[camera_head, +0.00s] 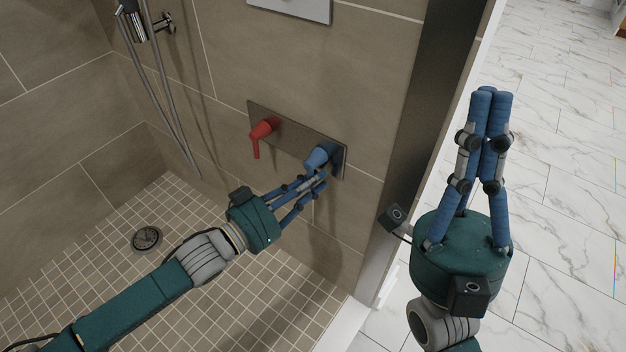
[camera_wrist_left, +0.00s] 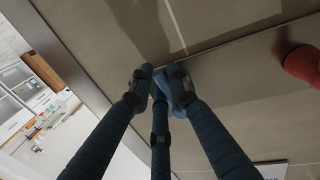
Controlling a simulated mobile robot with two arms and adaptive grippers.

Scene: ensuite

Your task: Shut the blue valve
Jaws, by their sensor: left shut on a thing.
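The blue valve (camera_head: 319,155) sits on the right part of a metal wall plate (camera_head: 285,133) in the head view. My left gripper (camera_head: 320,178) is at the blue valve, with its fingers shut on its handle from below. The fingers hide most of the handle, so its angle is hard to read. In the left wrist view the fingertips (camera_wrist_left: 160,88) come together, and I cannot clearly separate the valve from the blue fingers. My right gripper (camera_head: 491,97) is shut and empty, raised to the right of the wall's edge.
A red valve (camera_head: 262,130) with its handle pointing down is left of the blue one; it also shows in the left wrist view (camera_wrist_left: 302,65). A shower hose (camera_head: 170,105) hangs further left. The shower wall's end (camera_head: 425,110) stands between my grippers.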

